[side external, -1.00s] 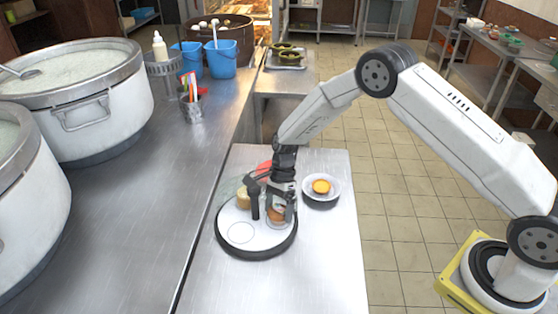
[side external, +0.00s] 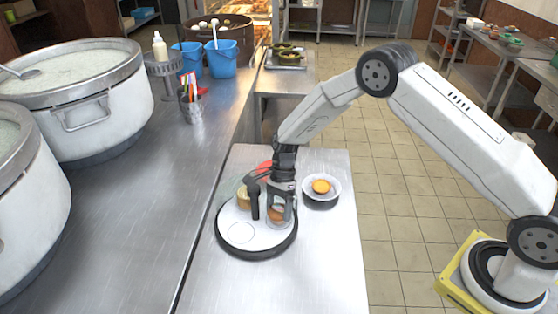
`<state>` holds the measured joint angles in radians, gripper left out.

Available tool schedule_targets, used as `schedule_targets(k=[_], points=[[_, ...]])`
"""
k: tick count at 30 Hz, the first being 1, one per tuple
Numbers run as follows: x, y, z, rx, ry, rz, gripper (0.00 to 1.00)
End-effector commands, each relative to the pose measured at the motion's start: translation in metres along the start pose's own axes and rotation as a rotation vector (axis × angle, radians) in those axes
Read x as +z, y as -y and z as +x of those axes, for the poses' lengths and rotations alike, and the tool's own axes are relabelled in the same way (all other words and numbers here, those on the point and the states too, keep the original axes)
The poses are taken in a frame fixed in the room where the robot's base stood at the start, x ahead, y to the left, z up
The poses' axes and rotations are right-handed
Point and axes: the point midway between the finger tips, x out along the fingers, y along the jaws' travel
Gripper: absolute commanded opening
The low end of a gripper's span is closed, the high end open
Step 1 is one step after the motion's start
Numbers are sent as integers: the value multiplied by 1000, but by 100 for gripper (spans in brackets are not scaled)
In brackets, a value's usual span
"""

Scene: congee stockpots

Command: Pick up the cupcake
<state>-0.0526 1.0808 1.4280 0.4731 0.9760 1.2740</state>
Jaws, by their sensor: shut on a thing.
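A round white tray (side external: 240,247) with a dark rim stands on the metal table. My gripper (side external: 271,212) points down over its right part. It is shut on a small brown-orange cake, which I take to be the cupcake (side external: 277,215). The cake is partly hidden by the fingers and looks low, at the tray; I cannot tell whether it touches the tray. A pale yellow piece (side external: 243,199) is just left of the left finger, partly hidden.
A white plate (side external: 309,195) with a yellow-orange tart (side external: 321,186) is right of the tray. A red item (side external: 265,166) and a greenish see-through item (side external: 230,186) are behind the tray. Large stockpots (side external: 100,125) stand left. The front of the table (side external: 310,275) is clear.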

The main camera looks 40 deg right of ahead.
Motion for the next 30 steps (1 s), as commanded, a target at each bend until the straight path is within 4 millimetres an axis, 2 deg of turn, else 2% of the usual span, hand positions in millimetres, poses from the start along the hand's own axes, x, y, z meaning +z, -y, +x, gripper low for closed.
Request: schedule_targets(k=[5, 11, 20, 28, 30], points=[[3, -2, -7, 0, 0, -1, 26], [11, -7, -26, -3, 1, -1, 26], [17, -40, -48, -1, 1, -1, 26], [24, -76, -71, -2, 1, -1, 26], [23, -88, -71, 1, 1, 1, 26]])
